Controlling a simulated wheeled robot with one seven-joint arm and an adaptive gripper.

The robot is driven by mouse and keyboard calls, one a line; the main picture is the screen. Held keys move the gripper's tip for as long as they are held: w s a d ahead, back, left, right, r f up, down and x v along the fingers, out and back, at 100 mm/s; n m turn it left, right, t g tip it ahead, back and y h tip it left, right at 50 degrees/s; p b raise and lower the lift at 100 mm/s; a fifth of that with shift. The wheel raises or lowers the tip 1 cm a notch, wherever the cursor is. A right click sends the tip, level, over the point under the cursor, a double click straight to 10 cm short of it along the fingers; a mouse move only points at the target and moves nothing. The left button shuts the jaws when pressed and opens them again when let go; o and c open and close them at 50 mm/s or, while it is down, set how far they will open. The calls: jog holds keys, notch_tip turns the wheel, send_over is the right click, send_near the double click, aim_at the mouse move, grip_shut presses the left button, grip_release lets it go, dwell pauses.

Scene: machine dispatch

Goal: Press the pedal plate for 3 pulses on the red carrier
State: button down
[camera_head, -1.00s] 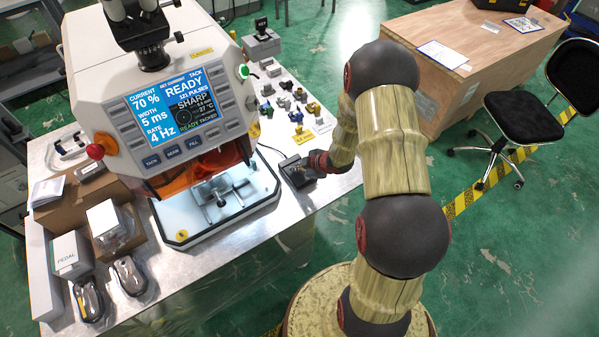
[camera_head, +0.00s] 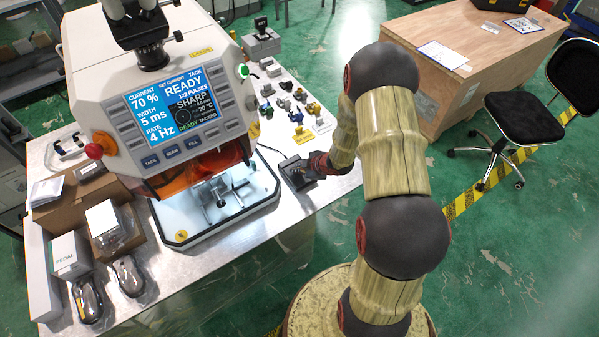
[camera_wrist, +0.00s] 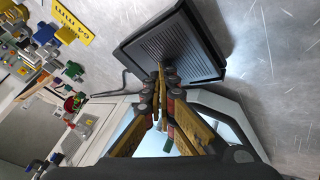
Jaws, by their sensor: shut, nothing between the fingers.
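The pedal plate is a dark ribbed plate in a black frame (camera_wrist: 172,48), flat on the metal table; in the head view it (camera_head: 292,170) sits right of the machine. My gripper (camera_wrist: 162,72) is shut and empty, its fingertips over the plate's near part. In the head view my gripper (camera_head: 305,177) partly hides the plate. I cannot tell whether the tips touch it. The machine screen (camera_head: 172,103) reads READY, 122 PULSES, 70 %, 5 ms, 4 Hz and TACKED. A small red part (camera_wrist: 72,103) shows in the wrist view; I cannot tell whether it is the red carrier.
The white machine (camera_head: 95,70) stands left of the pedal, with a lit fixture (camera_head: 220,195) in its bay. Several small coloured parts (camera_head: 295,115) lie behind the pedal. An open cardboard box (camera_head: 95,195) is at left. Bare table lies right of the pedal.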

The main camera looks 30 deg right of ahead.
jog(key=shift+s, duration=0.1)
jog(key=shift+r+p, duration=0.95)
jog(key=shift+r, duration=0.05)
jog(key=shift+w, duration=0.2)
jog(key=r+p, duration=0.4)
jog(key=r, duration=0.1)
jog(key=shift+w, duration=0.25)
dwell(1.4)
